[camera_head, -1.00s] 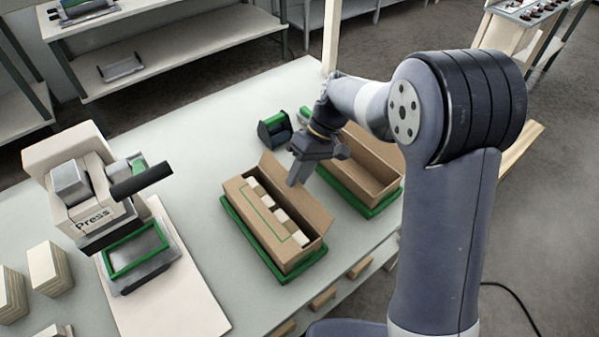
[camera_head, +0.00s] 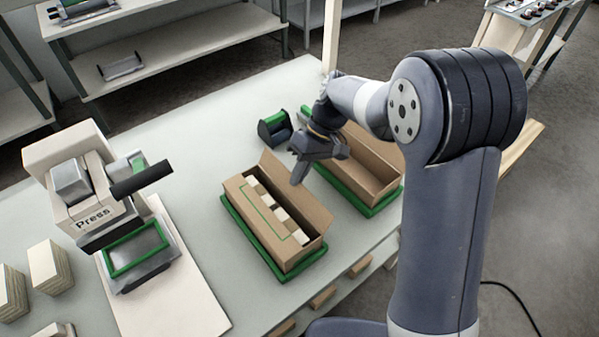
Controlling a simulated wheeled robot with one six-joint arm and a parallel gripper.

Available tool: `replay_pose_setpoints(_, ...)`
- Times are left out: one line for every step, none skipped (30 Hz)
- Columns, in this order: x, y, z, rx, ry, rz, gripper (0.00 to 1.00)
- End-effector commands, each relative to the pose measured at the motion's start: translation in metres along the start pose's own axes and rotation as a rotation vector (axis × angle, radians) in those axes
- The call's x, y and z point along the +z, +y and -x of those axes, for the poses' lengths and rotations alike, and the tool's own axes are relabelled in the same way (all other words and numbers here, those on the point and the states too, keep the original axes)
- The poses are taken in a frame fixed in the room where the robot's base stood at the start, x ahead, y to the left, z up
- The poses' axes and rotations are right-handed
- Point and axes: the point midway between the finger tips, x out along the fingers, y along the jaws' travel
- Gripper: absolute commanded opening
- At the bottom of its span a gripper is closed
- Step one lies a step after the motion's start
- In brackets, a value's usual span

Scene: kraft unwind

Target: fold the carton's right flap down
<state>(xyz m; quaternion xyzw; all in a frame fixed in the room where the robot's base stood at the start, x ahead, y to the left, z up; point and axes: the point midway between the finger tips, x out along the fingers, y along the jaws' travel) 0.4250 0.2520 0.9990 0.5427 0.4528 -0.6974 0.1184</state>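The brown carton (camera_head: 286,248) sits in a green-rimmed tray (camera_head: 240,229) on the table and holds several pale blocks (camera_head: 282,214) in a row. On its left side a panel with a green line (camera_head: 258,222) lies about flat beside the blocks. Its right flap (camera_head: 303,198) stands up, leaning outward along the right side. My gripper (camera_head: 300,174) is above the far part of the right flap, pointing down, and seems empty. I cannot tell whether it touches the flap. Its fingers overlap in this view, so their opening is unclear.
A second, open and empty carton (camera_head: 372,180) stands in a green tray just right of my gripper. A green-and-black dispenser (camera_head: 274,130) is behind the cartons. A press (camera_head: 85,195) and stacked blocks (camera_head: 48,268) are at left. The table between press and carton is clear.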

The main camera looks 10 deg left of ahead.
Motion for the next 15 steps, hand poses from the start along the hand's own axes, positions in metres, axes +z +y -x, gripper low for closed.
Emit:
replay_pose_setpoints(0.000, -0.001, 0.000, 0.008, 0.001, 0.001, 0.00)
replay_pose_setpoints(0.000, -0.001, 0.001, 0.015, 0.001, 0.001, 0.00)
replay_pose_setpoints(-0.001, -0.002, 0.001, 0.025, 0.002, 0.001, 0.00)
replay_pose_setpoints(-0.001, -0.003, 0.001, 0.035, 0.003, 0.002, 0.00)
replay_pose_setpoints(-0.001, -0.004, 0.001, 0.046, 0.002, 0.003, 0.00)
replay_pose_setpoints(-0.001, -0.005, 0.000, 0.064, 0.001, 0.004, 0.00)
replay_pose_setpoints(-0.001, -0.007, 0.000, 0.079, 0.002, 0.004, 0.00)
replay_pose_setpoints(-0.001, -0.008, 0.000, 0.096, 0.002, 0.004, 0.00)
replay_pose_setpoints(-0.001, -0.010, 0.000, 0.121, 0.002, 0.005, 0.00)
replay_pose_setpoints(-0.001, -0.011, 0.000, 0.143, 0.002, 0.006, 0.00)
replay_pose_setpoints(-0.001, -0.013, 0.000, 0.164, 0.002, 0.006, 0.00)
replay_pose_setpoints(-0.001, -0.015, -0.001, 0.197, 0.002, 0.008, 0.00)
replay_pose_setpoints(-0.001, -0.017, -0.001, 0.223, 0.002, 0.007, 0.00)
replay_pose_setpoints(-0.001, -0.019, -0.002, 0.248, 0.001, 0.007, 0.00)
replay_pose_setpoints(-0.001, -0.021, -0.002, 0.285, 0.003, 0.008, 0.00)
